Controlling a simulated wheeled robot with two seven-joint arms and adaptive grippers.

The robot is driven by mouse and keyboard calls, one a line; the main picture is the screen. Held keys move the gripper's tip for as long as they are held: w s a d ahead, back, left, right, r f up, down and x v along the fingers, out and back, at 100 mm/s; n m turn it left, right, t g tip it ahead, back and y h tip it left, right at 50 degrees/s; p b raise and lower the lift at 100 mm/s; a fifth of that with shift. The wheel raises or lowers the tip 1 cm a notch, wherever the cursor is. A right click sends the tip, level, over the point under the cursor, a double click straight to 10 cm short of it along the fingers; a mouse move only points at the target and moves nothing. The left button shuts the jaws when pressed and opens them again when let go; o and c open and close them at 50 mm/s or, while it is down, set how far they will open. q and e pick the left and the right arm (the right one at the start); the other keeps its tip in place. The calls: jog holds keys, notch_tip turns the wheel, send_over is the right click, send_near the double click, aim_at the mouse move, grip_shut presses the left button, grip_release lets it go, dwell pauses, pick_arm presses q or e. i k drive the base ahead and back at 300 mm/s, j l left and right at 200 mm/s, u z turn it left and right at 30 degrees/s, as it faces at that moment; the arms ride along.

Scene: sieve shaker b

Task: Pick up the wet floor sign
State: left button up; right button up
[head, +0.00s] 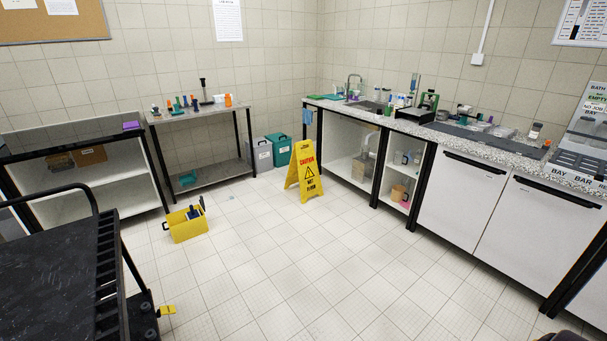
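The wet floor sign (305,174) is a yellow A-frame board with red and black lettering that includes "CAUTION". It stands upright on the tiled floor in the middle of the head view, beside the left end of the right-hand counter. Nothing covers it. Neither of my grippers can be made out in the head view. A small dark shape sits at the bottom right edge, too cut off to identify.
A yellow caddy (187,223) stands on the floor left of the sign. A dark cart (70,265) fills the lower left. Grey and green bins (279,150) stand behind the sign. The counter (470,143) runs along the right. The central floor (330,265) is clear.

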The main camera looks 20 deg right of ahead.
aim_at(302, 168)
jog(key=i+l+z, duration=0.25)
jog(key=i, duration=0.15)
jog(key=i+l+z, duration=0.25)
jog(key=i, duration=0.2)
jog(key=i+z, duration=0.3)
jog(key=i, duration=0.15)
jog(key=i+l+z, duration=0.15)
jog(key=i, duration=1.95)
jog(key=i+l+u, duration=0.25)
jog(key=i, duration=0.8)
jog(key=i+l+u, duration=0.15)
jog(key=i+u, duration=0.2)
jog(key=i+l+u, duration=0.35)
jog(key=i, duration=0.2)
jog(key=i+l+u, duration=0.35)
jog(key=i, duration=0.1)
